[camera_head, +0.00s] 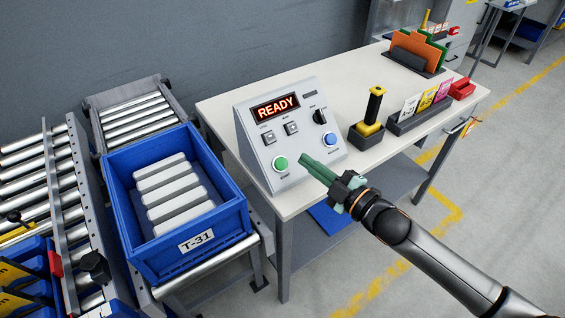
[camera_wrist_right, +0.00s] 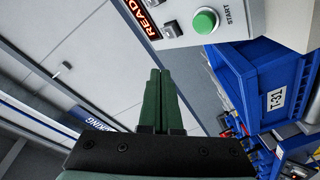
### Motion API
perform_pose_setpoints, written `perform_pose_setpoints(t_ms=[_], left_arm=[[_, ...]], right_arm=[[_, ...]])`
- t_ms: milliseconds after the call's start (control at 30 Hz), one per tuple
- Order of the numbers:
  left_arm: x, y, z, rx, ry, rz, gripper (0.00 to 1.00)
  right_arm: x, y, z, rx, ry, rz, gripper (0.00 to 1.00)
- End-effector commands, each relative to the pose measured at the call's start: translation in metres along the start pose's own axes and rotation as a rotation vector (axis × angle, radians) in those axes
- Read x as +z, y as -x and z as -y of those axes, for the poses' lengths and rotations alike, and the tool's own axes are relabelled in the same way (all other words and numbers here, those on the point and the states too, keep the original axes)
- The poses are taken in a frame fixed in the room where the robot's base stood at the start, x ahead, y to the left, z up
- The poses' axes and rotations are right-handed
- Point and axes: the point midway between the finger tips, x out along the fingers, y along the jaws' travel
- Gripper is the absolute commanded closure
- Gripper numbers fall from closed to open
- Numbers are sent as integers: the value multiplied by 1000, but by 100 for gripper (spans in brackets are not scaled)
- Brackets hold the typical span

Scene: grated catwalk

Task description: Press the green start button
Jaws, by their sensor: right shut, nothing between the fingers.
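The green start button (camera_head: 280,162) is a round button low on the left of the sloped front of a grey control box (camera_head: 257,146) in the head view. It also shows in the right wrist view, where the green button (camera_wrist_right: 205,21) sits beside the label START. The box's display reads READY. My right gripper (camera_head: 303,158) has green fingers, shut and empty, to the right of the green button. In the right wrist view the shut fingertips (camera_wrist_right: 160,72) point toward the box and appear apart from the button. My left gripper is in neither view.
The box stands on a pale workbench (camera_head: 225,112). A blue button (camera_head: 330,139) and a black knob (camera_head: 320,116) are on its right side. A blue crate (camera_head: 133,250) with pale bars stands left on rollers. A stamp-like tool (camera_head: 375,105) and card holder stand right.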

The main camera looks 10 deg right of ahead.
Motion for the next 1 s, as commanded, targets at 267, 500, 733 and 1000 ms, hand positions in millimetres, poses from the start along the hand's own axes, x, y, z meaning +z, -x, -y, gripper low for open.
perform_pose_setpoints(t_ms=[267,500,733,1000], left_arm=[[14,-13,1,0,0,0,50],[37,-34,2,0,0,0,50],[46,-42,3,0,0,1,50],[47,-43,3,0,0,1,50]], right_arm=[[15,-17,16,2,-2,0,100],[34,-42,35,2,-1,0,100],[43,-57,43,1,-2,1,100],[44,-61,45,0,-2,0,100]])
